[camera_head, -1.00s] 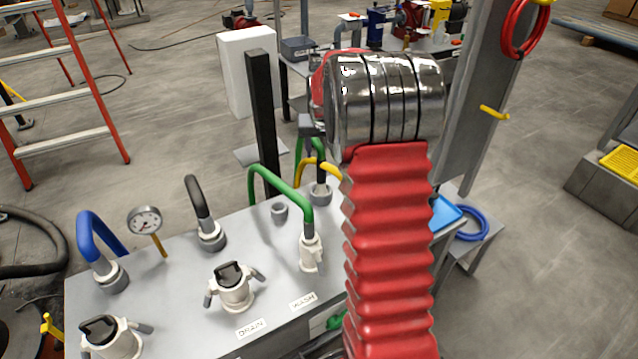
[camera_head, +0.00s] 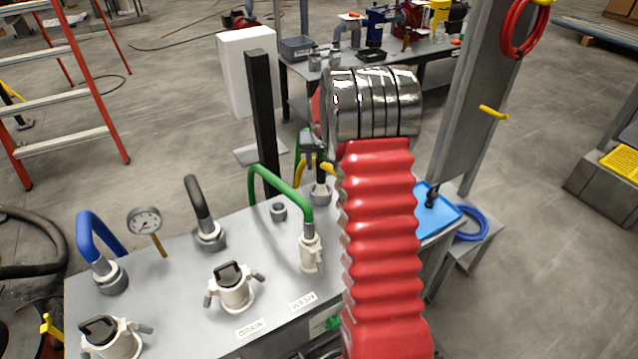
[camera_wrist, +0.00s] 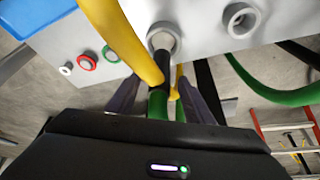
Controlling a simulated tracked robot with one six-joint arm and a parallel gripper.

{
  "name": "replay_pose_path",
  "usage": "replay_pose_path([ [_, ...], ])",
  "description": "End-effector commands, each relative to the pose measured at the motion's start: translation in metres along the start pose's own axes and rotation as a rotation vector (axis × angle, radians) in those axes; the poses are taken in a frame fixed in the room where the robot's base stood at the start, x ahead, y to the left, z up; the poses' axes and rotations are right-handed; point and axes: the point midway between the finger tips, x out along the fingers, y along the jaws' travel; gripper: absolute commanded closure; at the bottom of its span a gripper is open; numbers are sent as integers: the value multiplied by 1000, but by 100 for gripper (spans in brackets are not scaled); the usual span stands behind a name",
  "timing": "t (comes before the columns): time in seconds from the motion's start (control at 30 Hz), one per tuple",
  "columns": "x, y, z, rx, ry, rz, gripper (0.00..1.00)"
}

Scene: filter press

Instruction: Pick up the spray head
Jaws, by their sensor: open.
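A small black fitting (camera_head: 432,197), perhaps the spray head, stands on a blue tray (camera_head: 452,216) right of my arm in the head view; I cannot tell its identity surely. The tray's corner also shows in the wrist view (camera_wrist: 35,14). My gripper (camera_wrist: 165,95) is open, pointing over the panel's far edge. Between and beyond its two dark fingers show a green hose (camera_wrist: 157,104), a yellow hose (camera_wrist: 122,42) and a black stem below a grey socket (camera_wrist: 163,38). Whether the fingers touch these is unclear. In the head view my wrist mostly hides the gripper.
The grey panel (camera_head: 180,290) carries a blue hose (camera_head: 98,232), a gauge (camera_head: 145,221), white valves (camera_head: 233,290) and a green hose arch (camera_head: 280,184). A black post (camera_head: 262,120) rises behind it. A grey upright (camera_head: 475,100) stands right. A blue hose coil (camera_head: 470,222) lies beside the tray.

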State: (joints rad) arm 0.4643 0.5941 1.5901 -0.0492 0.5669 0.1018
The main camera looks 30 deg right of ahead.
Motion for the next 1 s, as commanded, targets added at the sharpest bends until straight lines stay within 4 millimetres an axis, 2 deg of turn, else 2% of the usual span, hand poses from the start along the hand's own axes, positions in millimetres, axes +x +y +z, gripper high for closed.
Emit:
replay_pose_path([
  [0.2, 18, 0, 0, 0, 0, 0, 53],
  [0.73, 19, -1, -1, -1, 1, 0, 53],
  [1.0, 19, -1, -1, -1, 1, -1, 70],
])
